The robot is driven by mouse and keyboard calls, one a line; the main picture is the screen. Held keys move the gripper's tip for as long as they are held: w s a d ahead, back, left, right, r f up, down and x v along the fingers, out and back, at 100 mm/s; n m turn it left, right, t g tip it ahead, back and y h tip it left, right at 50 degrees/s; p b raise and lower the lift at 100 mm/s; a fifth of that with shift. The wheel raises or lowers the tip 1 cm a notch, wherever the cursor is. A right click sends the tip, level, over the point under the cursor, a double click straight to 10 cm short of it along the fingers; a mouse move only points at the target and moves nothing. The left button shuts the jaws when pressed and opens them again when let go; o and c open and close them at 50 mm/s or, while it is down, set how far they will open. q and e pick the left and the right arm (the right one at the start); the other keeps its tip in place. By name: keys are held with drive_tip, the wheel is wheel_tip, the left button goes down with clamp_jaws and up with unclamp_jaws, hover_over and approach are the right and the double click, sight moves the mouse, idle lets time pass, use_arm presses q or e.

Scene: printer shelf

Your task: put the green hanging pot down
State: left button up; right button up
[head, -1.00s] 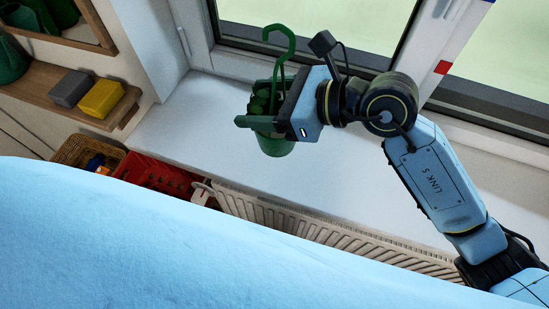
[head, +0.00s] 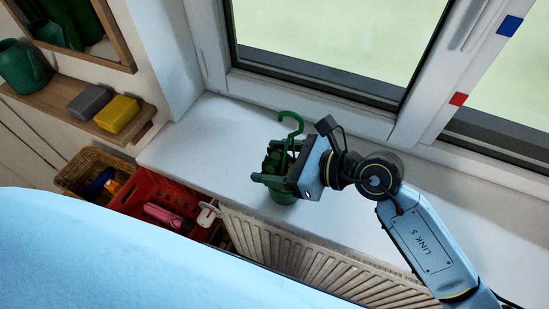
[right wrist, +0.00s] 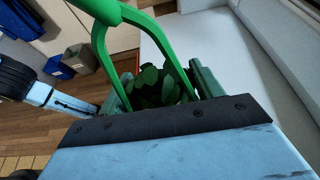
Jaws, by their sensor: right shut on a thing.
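The green hanging pot (head: 284,197) has a tall hook (head: 291,122) and leafy plants inside. In the head view it is upright over the white window sill (head: 225,135), near the sill's front edge. I cannot tell whether its base touches the sill. My right gripper (head: 270,166) reaches in from the right and is shut on the pot. In the right wrist view the pot's green handle (right wrist: 100,45) rises close to the camera, with leaves (right wrist: 158,86) between the gripper's fingers (right wrist: 163,88). The left gripper is not in view.
The window (head: 325,85) stands behind the sill, and a radiator (head: 300,255) is below it. A red crate (head: 140,190) and a wicker basket (head: 75,178) stand left. A wooden shelf (head: 58,100) holds a grey block, a yellow block and a green jug. The sill left of the pot is clear.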

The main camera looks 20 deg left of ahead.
drive_tip(key=shift+f, duration=0.1)
drive_tip(key=o, duration=1.7)
drive_tip(key=shift+r, duration=0.25)
drive_tip(key=shift+b+v, duration=0.35)
drive_tip(key=shift+v, duration=5.65)
drive_tip(key=shift+s+f, duration=0.1)
